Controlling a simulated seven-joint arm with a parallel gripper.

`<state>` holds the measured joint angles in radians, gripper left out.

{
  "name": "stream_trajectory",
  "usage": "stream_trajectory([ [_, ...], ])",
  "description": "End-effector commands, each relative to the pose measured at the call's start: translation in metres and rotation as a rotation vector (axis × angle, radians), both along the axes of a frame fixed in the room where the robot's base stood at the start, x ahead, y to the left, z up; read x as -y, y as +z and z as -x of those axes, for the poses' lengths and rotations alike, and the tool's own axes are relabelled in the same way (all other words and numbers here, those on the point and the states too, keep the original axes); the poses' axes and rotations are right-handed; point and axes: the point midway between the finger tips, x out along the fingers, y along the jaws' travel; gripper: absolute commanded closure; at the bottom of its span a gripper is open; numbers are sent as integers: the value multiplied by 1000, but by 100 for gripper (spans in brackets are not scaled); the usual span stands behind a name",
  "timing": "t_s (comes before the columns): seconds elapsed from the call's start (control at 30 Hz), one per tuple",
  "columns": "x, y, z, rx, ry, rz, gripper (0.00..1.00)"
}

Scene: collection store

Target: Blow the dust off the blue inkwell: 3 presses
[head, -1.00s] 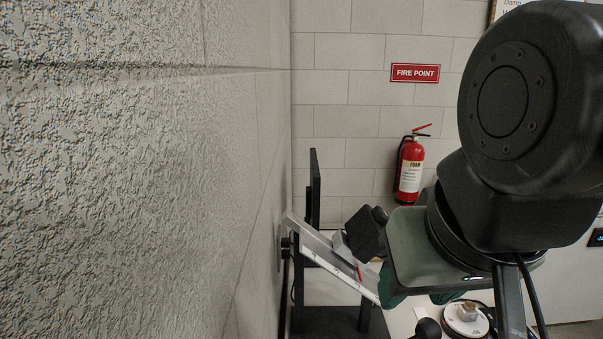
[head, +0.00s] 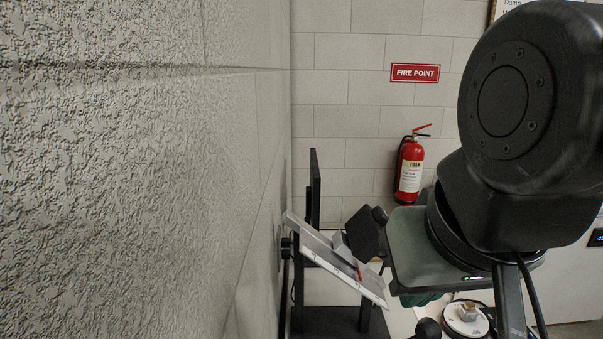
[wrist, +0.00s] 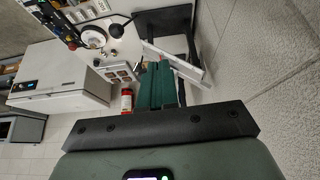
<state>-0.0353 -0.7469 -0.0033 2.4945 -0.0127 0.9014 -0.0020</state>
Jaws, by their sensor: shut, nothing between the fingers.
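My gripper (head: 420,299) shows its teal fingers below its green body, largely hidden by it in the head view. In the wrist view the fingers (wrist: 161,86) are together with nothing seen between them. A small clear and amber glass-like piece (head: 467,311) sits on a round white stand (head: 457,325), right of the gripper and apart from it. The round stand also shows in the wrist view (wrist: 93,38). I cannot make out a blue inkwell for certain in either view.
A tilted pale panel (head: 345,276) on a black stand is close left of my gripper. The rough wall (head: 150,180) borders the left. A black rounded knob (head: 428,328) stands near the round stand. A red fire extinguisher (head: 410,168) hangs on the back wall.

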Motion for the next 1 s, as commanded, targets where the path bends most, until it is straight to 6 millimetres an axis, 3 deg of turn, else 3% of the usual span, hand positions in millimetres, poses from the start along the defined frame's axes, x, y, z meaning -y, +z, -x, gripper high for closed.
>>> stream_trajectory([
  [0.67,-1,3,-6,4,-8,-16,100],
  [0.87,-9,21,-54,23,-100,-149,100],
  [1.0,-3,26,-107,14,-264,-298,100],
])
